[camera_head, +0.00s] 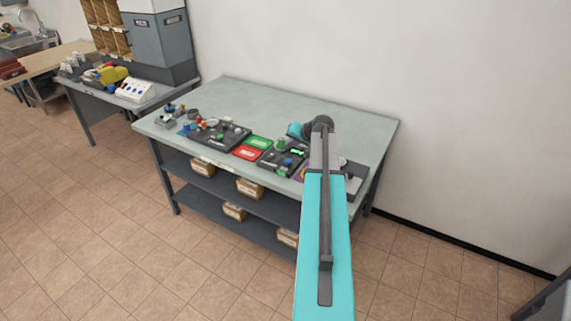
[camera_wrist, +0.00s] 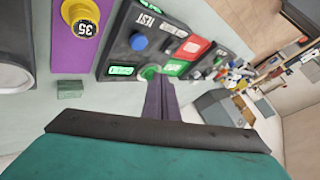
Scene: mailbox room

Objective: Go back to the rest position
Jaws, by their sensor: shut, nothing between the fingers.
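My gripper (camera_wrist: 160,100) shows in the wrist view as two dark fingers pressed together, with nothing between them. The fingertips are in front of a black panel (camera_wrist: 117,48) with a blue button, a green button and lit green displays; I cannot tell whether they touch it. In the head view my turquoise arm reaches over the right part of the grey-green table (camera_head: 225,97). My gripper is hidden behind the arm there. The black panel also shows in the head view (camera_head: 270,160), just left of my arm.
A second black panel (camera_head: 217,140), red and green plates (camera_head: 248,153) and small coloured parts stand along the table's front edge. Cardboard boxes (camera_head: 249,188) sit on the lower shelves. A side table (camera_head: 132,100) stands at left. The tiled floor in front is clear. A white wall is behind.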

